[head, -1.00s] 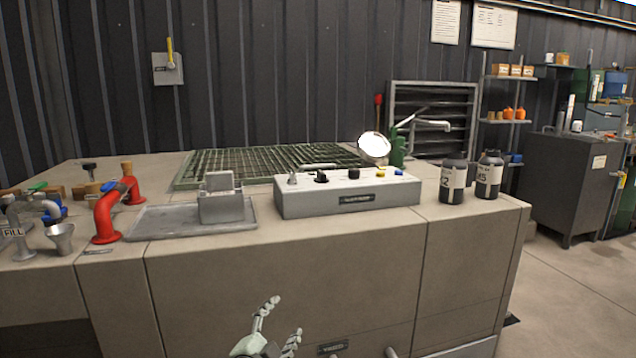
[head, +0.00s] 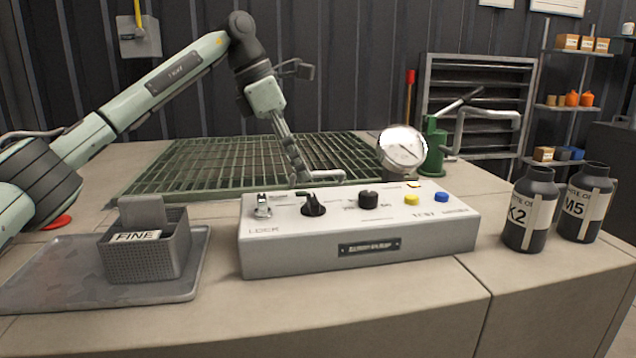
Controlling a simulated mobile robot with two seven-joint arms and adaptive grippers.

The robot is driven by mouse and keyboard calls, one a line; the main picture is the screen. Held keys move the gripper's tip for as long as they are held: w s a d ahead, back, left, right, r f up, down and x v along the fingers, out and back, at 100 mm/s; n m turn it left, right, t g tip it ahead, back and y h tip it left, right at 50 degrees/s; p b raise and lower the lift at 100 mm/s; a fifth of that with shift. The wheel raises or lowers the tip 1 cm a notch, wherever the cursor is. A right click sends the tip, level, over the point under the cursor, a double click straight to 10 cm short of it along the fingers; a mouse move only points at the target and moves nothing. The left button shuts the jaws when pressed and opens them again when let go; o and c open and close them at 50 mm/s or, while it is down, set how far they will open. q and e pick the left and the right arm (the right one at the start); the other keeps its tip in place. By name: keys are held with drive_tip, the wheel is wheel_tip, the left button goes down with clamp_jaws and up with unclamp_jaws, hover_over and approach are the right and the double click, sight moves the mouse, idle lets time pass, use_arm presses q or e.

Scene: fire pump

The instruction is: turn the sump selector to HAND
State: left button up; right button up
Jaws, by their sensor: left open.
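The light grey control box (head: 360,243) sits on the bench top in the head view. On its top is a black pointer knob (head: 313,205), left of centre, which looks like the selector. A second, round black knob (head: 368,199) is to its right. The small lettering around them is too blurred to read a HAND mark. My left gripper (head: 298,172) points down just behind the box, above and slightly left of the pointer knob in the picture. It is open and holds nothing visible. I cannot tell how far it is from the knob. My right gripper is not in view.
A metal switch (head: 263,206) stands left of the knob; yellow (head: 411,200) and blue (head: 441,197) buttons are to the right. A round gauge (head: 402,148) rises behind. A tray (head: 40,285) with a basket marked FINE is left; bottles K2 (head: 530,210) and M5 (head: 586,203) are right.

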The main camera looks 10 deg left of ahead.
sight(311, 197)
use_arm(q)
drive_tip(key=shift+a+f, duration=0.2)
drive_tip(key=shift+f, duration=0.1)
drive_tip(key=x, duration=0.6)
drive_tip(key=shift+d+f, duration=0.15)
drive_tip(key=shift+f, duration=0.1)
drive_tip(key=c, duration=1.2)
